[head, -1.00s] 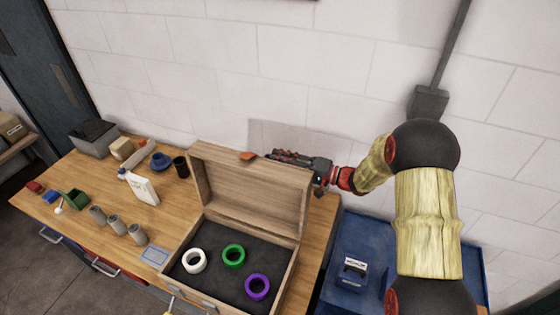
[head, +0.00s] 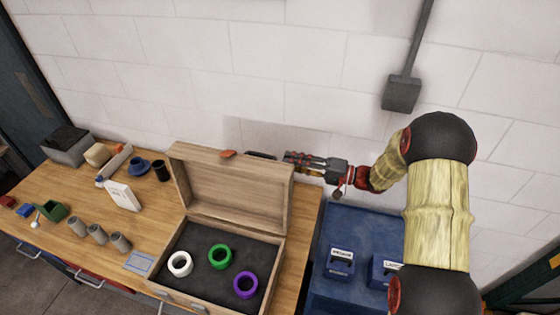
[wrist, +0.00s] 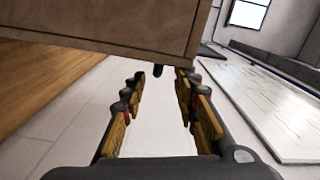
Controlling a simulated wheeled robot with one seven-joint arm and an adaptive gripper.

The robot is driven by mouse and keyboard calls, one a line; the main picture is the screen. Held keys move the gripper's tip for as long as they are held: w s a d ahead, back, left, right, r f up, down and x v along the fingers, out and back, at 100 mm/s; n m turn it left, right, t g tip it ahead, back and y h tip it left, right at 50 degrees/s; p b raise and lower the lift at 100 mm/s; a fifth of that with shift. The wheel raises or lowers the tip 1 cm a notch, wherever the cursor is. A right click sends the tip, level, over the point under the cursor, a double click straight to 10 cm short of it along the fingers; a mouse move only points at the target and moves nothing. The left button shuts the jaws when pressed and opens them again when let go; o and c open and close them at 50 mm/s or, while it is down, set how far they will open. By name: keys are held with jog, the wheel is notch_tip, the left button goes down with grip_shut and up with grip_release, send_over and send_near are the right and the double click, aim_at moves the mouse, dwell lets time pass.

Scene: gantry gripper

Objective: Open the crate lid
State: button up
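The wooden crate (head: 212,296) stands on the bench with its lid (head: 235,187) raised, standing up at the back near the wall. An orange tab (head: 227,154) shows on the lid's upper edge. Inside, on a dark base, lie a white ring (head: 180,264), a green ring (head: 220,257) and a purple ring (head: 246,286). My gripper (head: 291,160) is at the lid's upper right corner. In the wrist view my gripper (wrist: 158,84) has its fingers apart with nothing between them, below a brown wooden panel (wrist: 110,25), which looks like the lid. I cannot tell whether they touch.
Grey cylinders (head: 98,234), a white container (head: 122,196), a blue cup (head: 139,168) and a black cup (head: 161,171) stand left of the crate. A blue cabinet (head: 350,225) with labelled blue items is at the right. The wall is close behind the lid.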

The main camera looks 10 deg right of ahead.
jog(key=shift+s+d, duration=0.15)
jog(key=shift+d, duration=0.15)
jog(key=shift+d, duration=0.1)
jog(key=b+v, duration=0.3)
jog(key=v, duration=0.6)
dwell(0.8)
jog(key=shift+b, duration=0.45)
dwell(0.4)
